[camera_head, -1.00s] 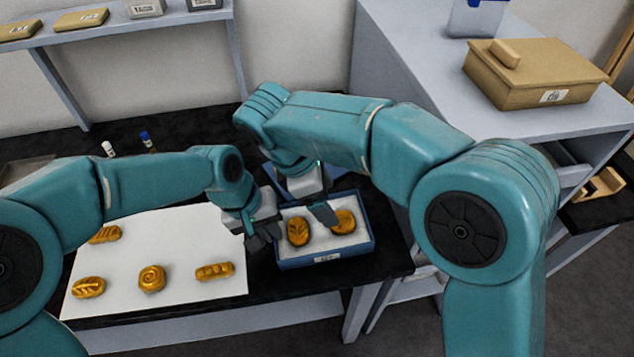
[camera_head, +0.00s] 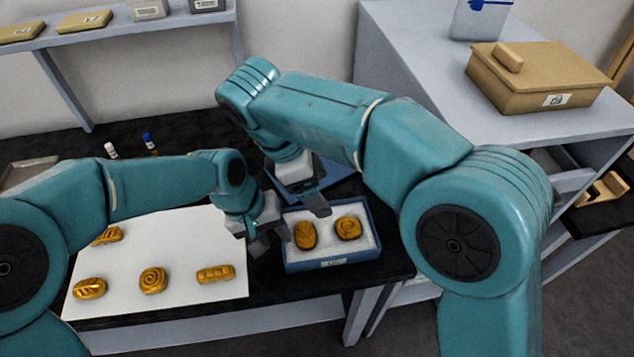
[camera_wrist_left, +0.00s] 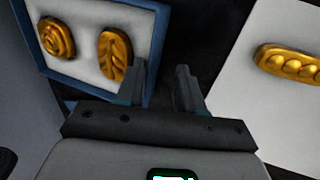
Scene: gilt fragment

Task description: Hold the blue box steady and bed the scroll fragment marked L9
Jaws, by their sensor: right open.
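The blue box (camera_head: 372,250) stands open on the black table, with a pale lining. It holds a gold leaf-patterned fragment (camera_head: 305,236) on the left and a gold spiral fragment (camera_head: 348,228) on the right, both lying in the lining. No L9 mark is legible. My right gripper (camera_head: 316,203) is open and empty, above the box's back edge. My left gripper (camera_head: 268,240) is at the box's left wall. In the left wrist view its fingers (camera_wrist_left: 162,88) are apart, one over the box's side near the leaf fragment (camera_wrist_left: 115,54), the other outside, with a gap between.
A white mat (camera_head: 190,240) on the left bears several gold fragments, including another spiral one (camera_head: 152,280). A blue panel (camera_head: 335,172) lies behind the box. Two small bottles (camera_head: 148,140) stand at the back. A tan lidded box (camera_head: 535,78) sits on the right cabinet.

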